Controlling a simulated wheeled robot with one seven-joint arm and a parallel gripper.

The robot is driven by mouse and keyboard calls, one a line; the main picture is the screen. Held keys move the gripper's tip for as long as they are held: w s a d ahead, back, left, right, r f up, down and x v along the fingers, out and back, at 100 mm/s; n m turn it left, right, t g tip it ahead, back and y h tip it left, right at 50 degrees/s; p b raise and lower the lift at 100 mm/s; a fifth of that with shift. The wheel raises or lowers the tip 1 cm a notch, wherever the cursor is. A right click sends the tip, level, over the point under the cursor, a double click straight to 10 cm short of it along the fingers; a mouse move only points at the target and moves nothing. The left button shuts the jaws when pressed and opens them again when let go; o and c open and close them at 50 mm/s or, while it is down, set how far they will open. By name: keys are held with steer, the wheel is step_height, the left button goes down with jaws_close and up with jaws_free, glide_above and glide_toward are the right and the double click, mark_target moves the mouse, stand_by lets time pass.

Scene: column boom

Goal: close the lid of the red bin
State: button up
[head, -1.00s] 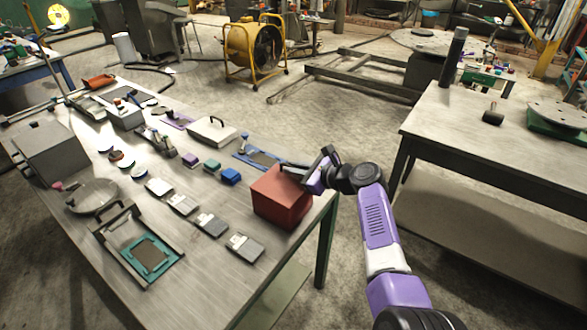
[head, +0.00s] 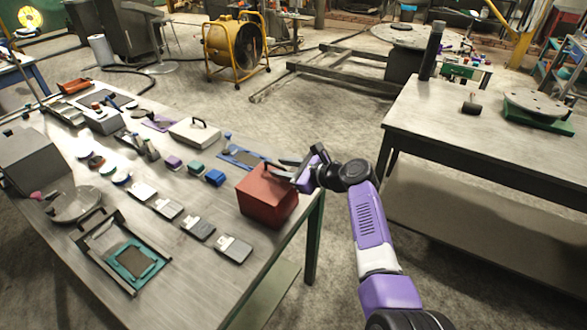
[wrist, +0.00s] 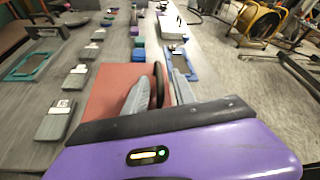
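The red bin (head: 266,198) stands at the near right corner of the long metal table. Its flat red top (wrist: 112,88) faces up and looks level, as if the lid is down. My gripper (head: 290,168) is at the bin's upper right edge. In the wrist view its two grey fingers (wrist: 160,92) are apart. A dark upright piece, perhaps the lid's handle (wrist: 158,82), shows between them. I cannot tell whether the fingers touch it. The purple gripper body hides the bin's near side in the wrist view.
The long table (head: 180,262) holds several small boxes, a blue block (head: 215,178), a blue tray (head: 243,158), a white case (head: 195,132) and a teal-framed panel (head: 130,260). Another table (head: 450,120) stands to the right. Bare floor lies between the tables.

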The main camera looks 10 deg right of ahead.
steer(key=v, duration=0.6)
stand_by(0.5)
